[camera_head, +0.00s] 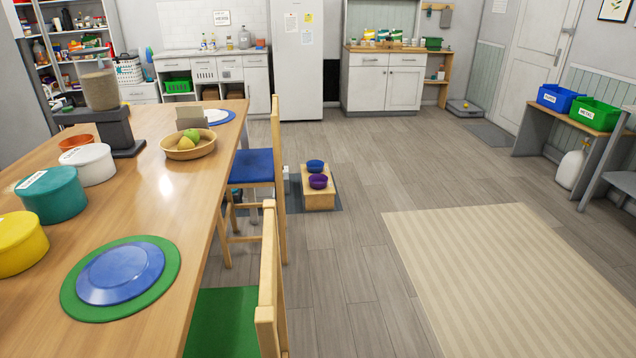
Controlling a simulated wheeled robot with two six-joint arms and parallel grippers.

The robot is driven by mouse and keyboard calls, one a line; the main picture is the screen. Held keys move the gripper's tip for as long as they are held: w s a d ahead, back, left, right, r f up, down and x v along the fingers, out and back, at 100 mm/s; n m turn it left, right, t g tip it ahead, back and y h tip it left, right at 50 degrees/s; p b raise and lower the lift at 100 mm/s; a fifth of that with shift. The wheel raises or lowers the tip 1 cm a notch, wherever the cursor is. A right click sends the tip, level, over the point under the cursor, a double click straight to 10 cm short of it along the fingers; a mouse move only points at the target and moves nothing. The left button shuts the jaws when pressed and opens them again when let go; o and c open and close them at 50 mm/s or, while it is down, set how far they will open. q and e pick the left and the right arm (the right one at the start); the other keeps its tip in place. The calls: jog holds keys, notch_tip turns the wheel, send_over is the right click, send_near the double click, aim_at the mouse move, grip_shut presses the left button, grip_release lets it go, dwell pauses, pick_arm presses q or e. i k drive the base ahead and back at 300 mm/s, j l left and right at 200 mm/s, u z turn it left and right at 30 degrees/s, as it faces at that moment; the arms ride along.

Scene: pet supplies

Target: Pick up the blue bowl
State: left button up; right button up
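A small blue bowl (315,165) sits at the far end of a low wooden stand (320,198) on the floor, beyond the chairs. A purple bowl (318,181) sits on the same stand, just in front of the blue one and close to it. The insides of both bowls are too small to make out. Neither of my grippers is in view.
A long wooden table (200,190) fills the left, with canisters, a fruit basket (188,146) and a blue plate on a green mat. A blue-seated chair (253,166) stands left of the stand. Open floor (365,190) lies right of it, with a beige rug (500,270) nearer.

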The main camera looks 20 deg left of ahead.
aim_at(314, 166)
jog(key=i+l, duration=0.2)
jog(key=l, duration=0.2)
jog(key=i+l+z, duration=0.1)
jog(key=l, duration=0.35)
jog(key=i+l+u, duration=0.2)
jog(key=i, duration=0.3)
jog(key=i+l+u, duration=0.15)
jog(key=i+l, duration=0.2)
jog(key=i, duration=0.2)
jog(key=i+l+u, duration=0.2)
jog(key=i+l, duration=0.15)
jog(key=i+u, duration=0.25)
jog(key=i, duration=1.55)
jog(key=i+z, duration=0.35)
jog(key=i, duration=0.5)
jog(key=i+j+z, duration=0.15)
jog(key=i+z, duration=0.2)
jog(key=i, duration=0.5)
jog(key=i+l+u, duration=0.25)
jog(key=i, duration=0.3)
jog(key=i+l+u, duration=0.1)
jog(key=i+u, duration=0.15)
jog(key=i, duration=0.25)
jog(key=i+l+u, duration=0.3)
jog(key=i, duration=0.2)
